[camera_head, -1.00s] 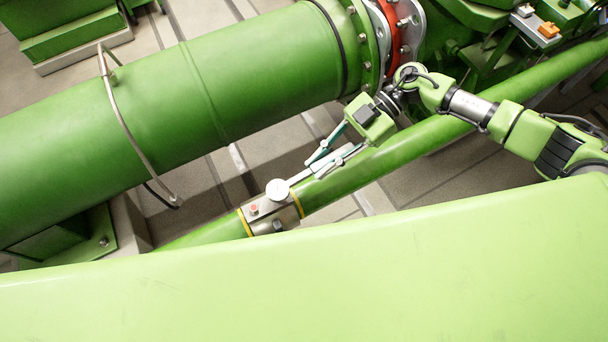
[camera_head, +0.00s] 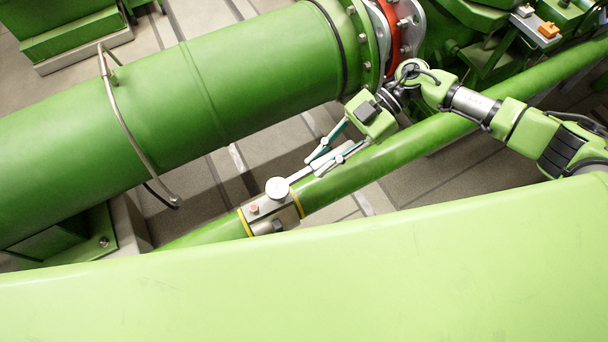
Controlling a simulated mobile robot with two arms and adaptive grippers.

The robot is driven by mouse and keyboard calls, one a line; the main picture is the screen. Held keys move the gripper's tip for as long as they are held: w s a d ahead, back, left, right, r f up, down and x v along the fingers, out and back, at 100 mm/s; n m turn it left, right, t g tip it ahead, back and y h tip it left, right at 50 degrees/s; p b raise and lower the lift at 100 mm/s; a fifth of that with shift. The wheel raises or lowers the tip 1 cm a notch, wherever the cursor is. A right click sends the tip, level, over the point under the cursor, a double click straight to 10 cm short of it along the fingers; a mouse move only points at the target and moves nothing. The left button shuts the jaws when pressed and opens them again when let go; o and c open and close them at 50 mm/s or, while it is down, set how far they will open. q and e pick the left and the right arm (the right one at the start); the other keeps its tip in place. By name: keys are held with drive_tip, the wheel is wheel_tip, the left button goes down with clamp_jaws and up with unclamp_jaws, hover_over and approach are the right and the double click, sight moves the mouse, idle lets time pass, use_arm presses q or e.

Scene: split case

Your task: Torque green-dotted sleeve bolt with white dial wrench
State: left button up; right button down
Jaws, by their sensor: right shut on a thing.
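The wrench (camera_head: 299,176) has a round white dial (camera_head: 277,188) at its head and a pale handle running up to the right. My right gripper (camera_head: 325,163) is shut on the handle, with its fingers either side of it. The dial head sits over the upper edge of a metal sleeve (camera_head: 288,215), which is clamped around the thin green pipe between yellow bands. A red-topped bolt (camera_head: 254,209) shows on the sleeve left of the dial, and a dark bolt (camera_head: 278,226) shows below. No green dot can be made out; what lies under the dial is hidden. My left gripper is not in view.
A thick green pipe (camera_head: 150,110) with a bent grey rail runs above the thin pipe (camera_head: 400,148). A red ring and bolted flange (camera_head: 408,25) are at the top. A large pale green surface fills the bottom. Tiled floor shows between the pipes.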

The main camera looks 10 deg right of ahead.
sight(322, 160)
drive_tip(key=shift+r, duration=0.1)
drive_tip(key=shift+r+p, duration=1.4)
drive_tip(key=shift+r, duration=0.05)
